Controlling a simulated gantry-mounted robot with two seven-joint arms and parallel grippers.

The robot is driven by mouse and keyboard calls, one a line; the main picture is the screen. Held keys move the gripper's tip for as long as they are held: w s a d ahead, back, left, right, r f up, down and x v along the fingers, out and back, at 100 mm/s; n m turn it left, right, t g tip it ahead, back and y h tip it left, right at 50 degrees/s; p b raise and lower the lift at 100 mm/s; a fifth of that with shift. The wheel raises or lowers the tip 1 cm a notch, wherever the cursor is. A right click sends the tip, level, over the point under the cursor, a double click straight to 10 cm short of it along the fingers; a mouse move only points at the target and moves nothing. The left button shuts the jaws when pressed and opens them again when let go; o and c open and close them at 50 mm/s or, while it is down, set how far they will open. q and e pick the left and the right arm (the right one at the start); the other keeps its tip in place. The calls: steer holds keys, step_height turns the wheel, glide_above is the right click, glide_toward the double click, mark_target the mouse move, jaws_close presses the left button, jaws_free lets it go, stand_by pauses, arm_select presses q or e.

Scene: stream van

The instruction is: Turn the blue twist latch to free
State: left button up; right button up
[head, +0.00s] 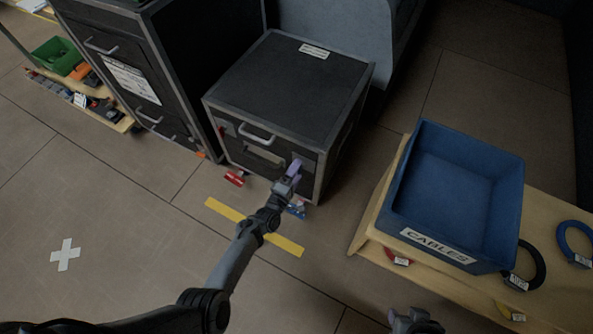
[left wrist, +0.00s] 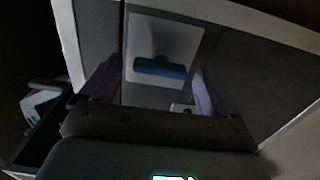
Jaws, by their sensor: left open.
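The blue twist latch (left wrist: 160,67) sits on a pale square plate (left wrist: 165,45) on the dark case front in the left wrist view. Its handle lies roughly crosswise, slightly tilted. My left gripper (head: 294,168) is at the lower right of the front of the black case (head: 290,80) and hides the latch in the head view. In the left wrist view, the purple fingers of the left gripper (left wrist: 155,85) are apart on either side of the latch, with nothing between them touching it. My right gripper (head: 414,321) shows only partly at the bottom edge.
A blue bin marked CABLES (head: 463,185) stands on a wooden bench (head: 368,225) at the right, near several cable coils. A taller black cabinet (head: 130,70) stands left of the case. A red object (head: 235,178) and yellow tape (head: 226,209) are on the floor.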

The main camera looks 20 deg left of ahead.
arm_select(q)
steer(key=s+a+p, duration=0.1)
steer(key=s+p, duration=0.3)
steer(key=s, duration=0.6)
steer(key=shift+s, duration=0.15)
